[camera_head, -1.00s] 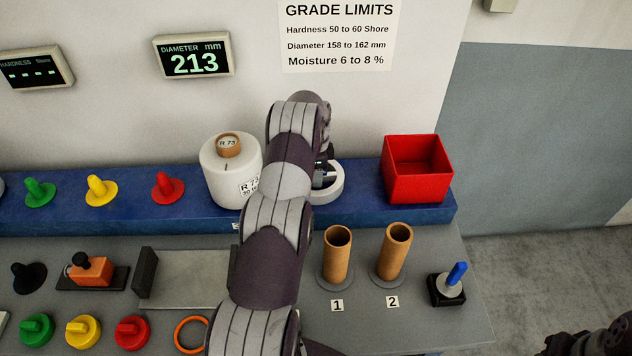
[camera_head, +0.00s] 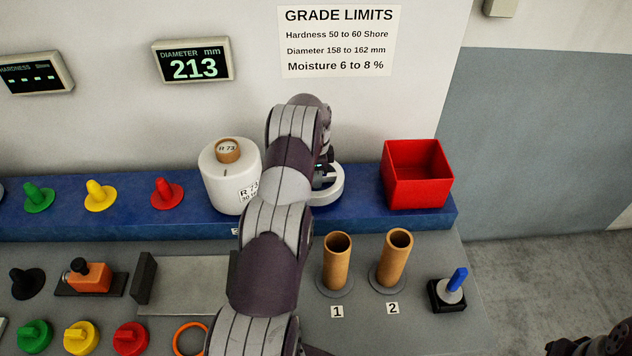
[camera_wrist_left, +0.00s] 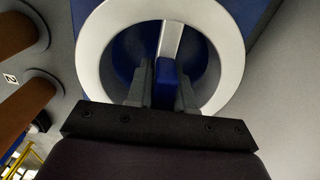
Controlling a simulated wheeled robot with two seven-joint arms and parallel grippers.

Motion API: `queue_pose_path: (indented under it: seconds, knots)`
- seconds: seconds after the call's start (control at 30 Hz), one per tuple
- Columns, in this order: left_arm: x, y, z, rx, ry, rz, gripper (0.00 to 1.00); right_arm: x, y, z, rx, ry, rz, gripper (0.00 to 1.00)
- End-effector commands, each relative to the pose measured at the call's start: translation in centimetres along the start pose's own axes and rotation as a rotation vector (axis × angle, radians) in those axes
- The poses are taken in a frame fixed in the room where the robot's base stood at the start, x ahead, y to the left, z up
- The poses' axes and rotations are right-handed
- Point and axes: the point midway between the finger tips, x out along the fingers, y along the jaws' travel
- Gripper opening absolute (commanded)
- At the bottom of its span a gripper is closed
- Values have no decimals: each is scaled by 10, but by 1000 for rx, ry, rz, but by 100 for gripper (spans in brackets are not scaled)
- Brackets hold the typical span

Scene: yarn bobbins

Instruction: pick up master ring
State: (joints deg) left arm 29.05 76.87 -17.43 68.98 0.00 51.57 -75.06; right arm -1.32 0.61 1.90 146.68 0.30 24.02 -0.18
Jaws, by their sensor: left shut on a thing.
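The master ring (camera_head: 334,193) is a thick white ring at the back on the blue shelf, to the right of the large white bobbin. My left arm hides much of it in the head view. In the left wrist view the ring (camera_wrist_left: 232,62) shows as a wide white hoop with a white crossbar and a blue grip (camera_wrist_left: 166,80). My left gripper (camera_wrist_left: 163,92) is shut on that blue grip, its two fingers on either side of it. In the head view the left gripper (camera_head: 322,170) is partly hidden by its own arm. I cannot see whether the ring touches the shelf.
A white bobbin (camera_head: 230,185) stands close to the left of my arm. A red open bin (camera_head: 418,180) is at the shelf's right end. Two brown tubes (camera_head: 337,262) (camera_head: 396,260) stand upright in front. A blue-handled tool (camera_head: 457,280) stands at the right.

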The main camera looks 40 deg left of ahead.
Motion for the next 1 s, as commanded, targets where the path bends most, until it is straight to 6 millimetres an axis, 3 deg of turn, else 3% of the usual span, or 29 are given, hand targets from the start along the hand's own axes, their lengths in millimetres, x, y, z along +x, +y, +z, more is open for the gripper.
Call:
queue_pose_path:
  seconds: [0.13,0.6,0.8,1.0]
  knots:
    - [-24,3,-2,1,1,-4,0,18,0,2,0,-1,0,43]
    - [-82,96,-32,2,2,-4,0,52,0,6,0,0,0,43]
    - [-92,110,-36,1,1,-2,0,55,0,6,0,0,0,43]
    - [-93,111,-36,0,1,-1,0,54,0,6,0,0,0,43]
